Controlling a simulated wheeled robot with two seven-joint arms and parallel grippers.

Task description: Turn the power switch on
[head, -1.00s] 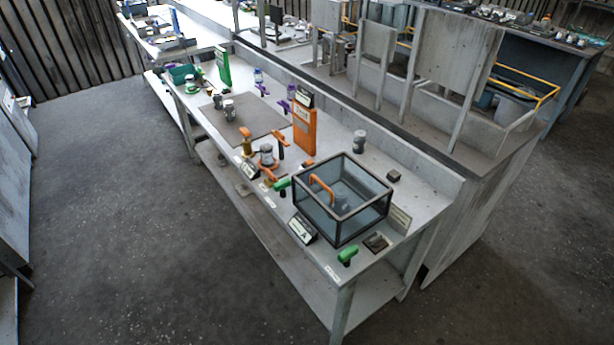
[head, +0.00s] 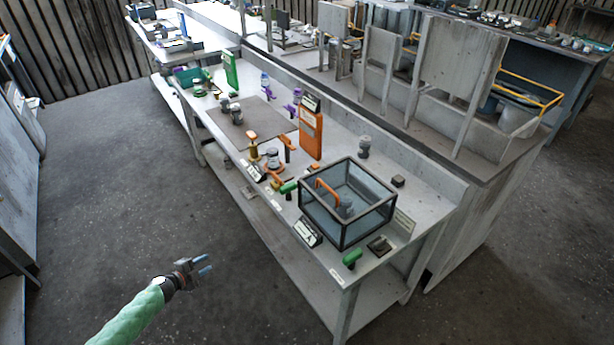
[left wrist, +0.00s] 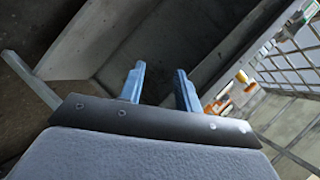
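I cannot make out which part on the workbench is the power switch; the parts are small here. The bench holds a glass-sided box (head: 372,222) with a dark frame and an orange handle (head: 326,190). A green handle (head: 352,259) stands at the bench's near end, and another green handle (head: 288,187) is left of the box. An upright orange panel (head: 311,134) stands behind them. My left gripper (head: 208,264) is over the floor, left of the bench and apart from it. Its blue fingers are apart and empty in the left wrist view (left wrist: 160,72). My right gripper is not in view.
The long grey workbench (head: 420,188) has a lower shelf and a raised back edge. Upright boards (head: 462,55) and a yellow-railed bin stand behind it. The floor (head: 110,200) left of the bench is clear. A grey cabinet stands at the far left.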

